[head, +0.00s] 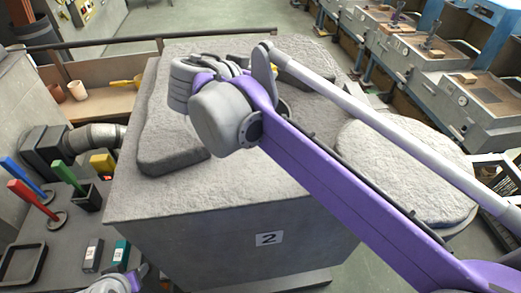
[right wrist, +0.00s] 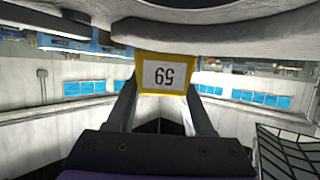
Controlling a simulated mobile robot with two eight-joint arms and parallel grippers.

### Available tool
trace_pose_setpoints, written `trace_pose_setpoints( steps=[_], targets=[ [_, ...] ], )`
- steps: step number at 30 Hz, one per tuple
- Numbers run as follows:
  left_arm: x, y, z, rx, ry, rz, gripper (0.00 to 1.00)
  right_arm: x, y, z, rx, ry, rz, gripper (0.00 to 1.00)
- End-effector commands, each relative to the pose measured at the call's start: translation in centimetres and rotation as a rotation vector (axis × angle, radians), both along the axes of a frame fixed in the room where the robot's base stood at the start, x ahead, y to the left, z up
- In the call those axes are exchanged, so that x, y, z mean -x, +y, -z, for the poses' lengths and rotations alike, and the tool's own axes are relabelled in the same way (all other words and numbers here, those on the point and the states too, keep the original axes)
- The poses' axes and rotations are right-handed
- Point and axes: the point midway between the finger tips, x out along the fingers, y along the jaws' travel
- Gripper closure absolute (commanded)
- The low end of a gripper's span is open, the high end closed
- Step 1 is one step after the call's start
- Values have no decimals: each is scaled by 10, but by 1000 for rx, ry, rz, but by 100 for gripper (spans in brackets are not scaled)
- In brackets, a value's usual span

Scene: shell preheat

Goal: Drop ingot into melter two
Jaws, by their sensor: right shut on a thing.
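Melter two is the big grey block with a "2" label (head: 268,238) on its front, in the middle of the head view. Its rough top (head: 235,185) carries a raised slab at the left. My right arm reaches across that top, and its gripper is hidden behind the arm there. In the right wrist view my right gripper (right wrist: 162,90) is shut on a yellow ingot (right wrist: 165,72), whose "59" label reads upside down. The ingot is close below a grey rounded rim; I cannot tell whether they touch. Part of my left arm shows at the bottom left, with no fingers visible.
A round grey slab (head: 405,170) is at the right of the melter. At the left, a bench holds a black tray (head: 22,264), a grey ingot (head: 92,255), a teal ingot (head: 121,252) and coloured-handled tools (head: 38,201). More machines (head: 470,90) stand at the back right.

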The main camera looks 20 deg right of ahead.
Motion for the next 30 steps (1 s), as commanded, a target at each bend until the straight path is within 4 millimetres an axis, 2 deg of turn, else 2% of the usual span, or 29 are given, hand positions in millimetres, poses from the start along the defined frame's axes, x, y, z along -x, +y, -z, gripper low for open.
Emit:
trace_pose_setpoints(
  steps=[6, 12, 24, 25, 30],
  targets=[
    [0, 0, 0, 0, 0, 0, 48, 0, 0, 26, 1, -1, 0, 100],
    [0, 0, 0, 0, 0, 0, 48, 0, 0, 43, 1, -1, 0, 100],
    [0, 0, 0, 0, 0, 0, 48, 0, 0, 49, 1, -1, 0, 100],
    [0, 0, 0, 0, 0, 0, 48, 0, 0, 49, 1, -1, 0, 44],
    [0, 0, 0, 0, 0, 0, 48, 0, 0, 49, 1, -1, 0, 14]
  ],
)
